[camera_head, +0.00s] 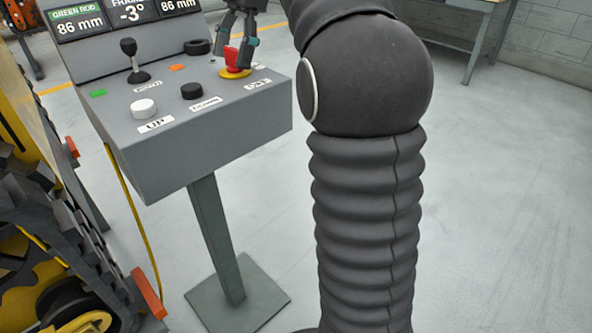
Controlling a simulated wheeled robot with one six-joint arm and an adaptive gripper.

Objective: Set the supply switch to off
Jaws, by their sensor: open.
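A red switch knob (232,60) on a yellow round base (236,73) sits at the right of the grey control console. It looks like the supply switch, though its label (257,84) is too small to read surely. My gripper (238,54) is open and points down at the knob. One finger is at the knob's upper left and the other at its right side. I cannot tell whether either finger touches the knob. The fingers hide part of the knob, so its setting is not clear.
The console (200,140) stands on a post. It carries a black joystick (131,60), a white button (143,107), a black button (191,91) and a black knob (198,47). Yellow tracked machinery (40,200) stands at left. Open floor (500,200) lies at right.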

